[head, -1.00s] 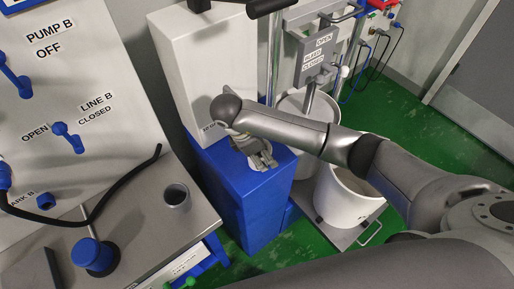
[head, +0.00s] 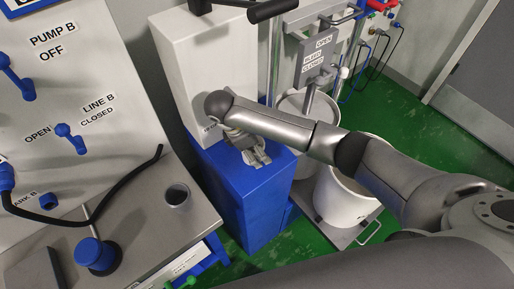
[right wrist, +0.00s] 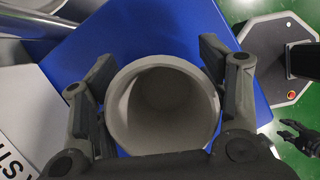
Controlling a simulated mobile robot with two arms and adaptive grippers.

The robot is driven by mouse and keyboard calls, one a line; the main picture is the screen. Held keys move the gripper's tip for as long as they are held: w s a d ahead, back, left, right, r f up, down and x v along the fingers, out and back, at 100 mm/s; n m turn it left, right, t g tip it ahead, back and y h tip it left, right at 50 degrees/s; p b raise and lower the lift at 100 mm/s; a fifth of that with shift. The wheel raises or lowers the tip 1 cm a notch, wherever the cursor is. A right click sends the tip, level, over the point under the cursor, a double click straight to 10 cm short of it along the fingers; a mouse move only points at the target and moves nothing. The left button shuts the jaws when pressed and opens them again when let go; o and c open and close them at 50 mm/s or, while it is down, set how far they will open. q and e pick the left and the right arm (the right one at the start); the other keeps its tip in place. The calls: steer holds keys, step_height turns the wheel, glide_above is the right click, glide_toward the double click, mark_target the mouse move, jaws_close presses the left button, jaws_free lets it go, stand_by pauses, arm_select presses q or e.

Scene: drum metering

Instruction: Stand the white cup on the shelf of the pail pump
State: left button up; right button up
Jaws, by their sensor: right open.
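The white cup (right wrist: 163,112), greyish in this light, stands mouth up on a blue surface in the right wrist view. My right gripper (right wrist: 158,68) is open, with one finger on each side of the cup; I cannot tell whether they touch it. In the head view my right gripper (head: 257,157) is low over the top of the blue cabinet (head: 255,190), and the cup is hidden or not distinct there. A dark gripper-like part at the right edge of the right wrist view looks like my left gripper (right wrist: 296,135); its opening is unclear. The pump's shelf is not clearly identifiable.
A white box (head: 205,60) stands on the cabinet behind my gripper. White pails (head: 345,200) and a lever plate marked OPEN, BLEED, CLOSED (head: 314,58) stand to the right.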

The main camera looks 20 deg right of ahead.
steer(key=shift+a+r+b, duration=0.2)
steer(key=shift+r+b, duration=0.2)
steer(key=shift+b, duration=0.1)
steer(key=a+b, duration=0.1)
steer(key=a, duration=0.3)
steer(key=a+b, duration=0.1)
steer(key=a, duration=0.3)
steer(key=a+b, duration=0.1)
steer(key=a, duration=0.3)
steer(key=shift+w+r, duration=0.2)
steer(key=shift+w, duration=0.05)
